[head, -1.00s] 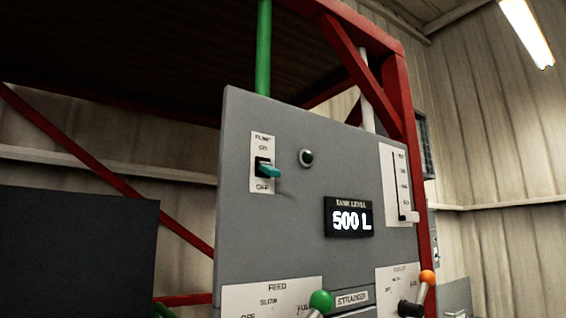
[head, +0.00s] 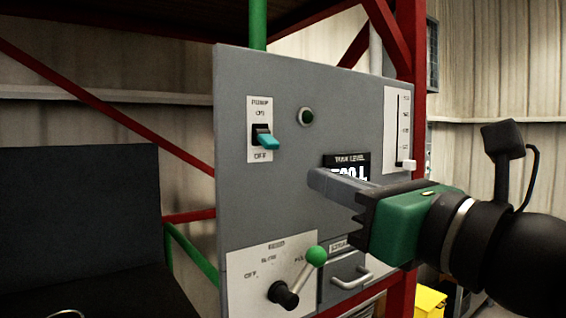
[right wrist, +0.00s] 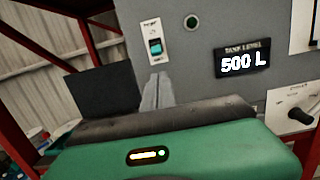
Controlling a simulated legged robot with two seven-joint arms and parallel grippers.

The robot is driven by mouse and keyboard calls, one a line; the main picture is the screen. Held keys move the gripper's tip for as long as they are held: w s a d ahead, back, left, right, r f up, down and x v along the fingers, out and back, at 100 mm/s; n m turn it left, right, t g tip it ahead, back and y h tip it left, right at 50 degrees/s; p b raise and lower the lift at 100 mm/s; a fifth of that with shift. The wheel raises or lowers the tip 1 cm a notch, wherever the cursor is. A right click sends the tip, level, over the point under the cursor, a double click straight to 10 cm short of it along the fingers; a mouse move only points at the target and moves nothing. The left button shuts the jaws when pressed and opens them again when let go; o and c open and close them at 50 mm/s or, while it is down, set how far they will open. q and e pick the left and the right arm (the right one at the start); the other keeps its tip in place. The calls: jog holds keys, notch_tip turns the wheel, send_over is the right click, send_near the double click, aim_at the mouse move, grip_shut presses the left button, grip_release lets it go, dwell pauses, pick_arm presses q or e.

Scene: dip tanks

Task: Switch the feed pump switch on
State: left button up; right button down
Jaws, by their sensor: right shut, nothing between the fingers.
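The pump switch (head: 267,141) is a teal toggle on a white plate marked PUMP, ON and OFF, at the upper left of the grey panel (head: 350,95). Its lever slants down toward OFF. It also shows in the right wrist view (right wrist: 155,46), just above the fingertips in the picture. My right gripper (head: 318,181) is shut and empty, in front of the panel, below and right of the switch and apart from it. It also shows in the right wrist view (right wrist: 158,80). A round dark green lamp (head: 306,117) beside the switch looks unlit. My left gripper is out of view.
My right gripper partly covers the tank level display (head: 347,160), which reads 500 L in the right wrist view (right wrist: 243,61). The feed lever's green knob (head: 316,256) juts out below, toward FULL. A slider (head: 405,164) is at the right. The space before the switch is clear.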

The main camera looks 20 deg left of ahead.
aim_at(268, 142)
jog(key=p+x, duration=0.4)
jog(key=x, duration=0.5)
jog(key=shift+a+r+p, duration=0.1)
jog(key=shift+a+p, duration=0.2)
jog(key=shift+w+a, duration=0.35)
jog(key=shift+w, duration=0.05)
jog(key=shift+s, duration=0.1)
jog(key=shift+d, duration=0.2)
